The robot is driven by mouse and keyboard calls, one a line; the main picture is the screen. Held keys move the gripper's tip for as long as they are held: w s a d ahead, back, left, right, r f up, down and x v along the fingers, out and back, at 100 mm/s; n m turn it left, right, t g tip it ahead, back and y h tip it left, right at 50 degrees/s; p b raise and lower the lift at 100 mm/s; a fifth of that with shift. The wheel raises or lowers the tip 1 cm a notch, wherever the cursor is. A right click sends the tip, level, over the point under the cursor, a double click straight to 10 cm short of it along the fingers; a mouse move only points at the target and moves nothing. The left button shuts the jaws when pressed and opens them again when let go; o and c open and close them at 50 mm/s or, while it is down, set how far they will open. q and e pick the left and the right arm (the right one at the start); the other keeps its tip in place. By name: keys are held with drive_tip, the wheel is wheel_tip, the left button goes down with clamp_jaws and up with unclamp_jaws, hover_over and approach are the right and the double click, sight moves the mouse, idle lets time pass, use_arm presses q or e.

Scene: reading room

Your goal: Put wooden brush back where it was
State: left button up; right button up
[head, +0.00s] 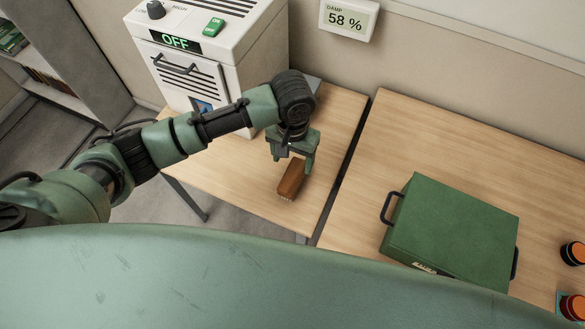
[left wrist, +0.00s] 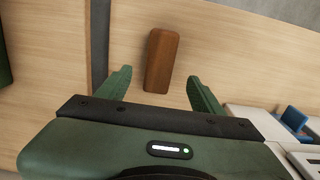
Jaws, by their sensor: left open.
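The wooden brush (head: 291,180) lies on the left wooden table (head: 225,168), near that table's right edge. It is a brown block with pale bristles showing low at its near end. My left gripper (head: 293,165) is open just behind and above the brush in the head view. In the left wrist view, the brush (left wrist: 161,60) lies ahead of and between the two spread green fingers (left wrist: 155,88), with no clear contact. My right gripper is in neither view.
A white machine (head: 205,50) with an "OFF" display stands at the left table's back. A narrow gap separates the right table (head: 350,215), which bears a closed green case (head: 455,225) and orange-topped round items (head: 573,253). A damp meter (head: 348,18) reads 58 %.

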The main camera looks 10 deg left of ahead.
use_arm(q)
drive_tip(key=shift+r, duration=1.55)
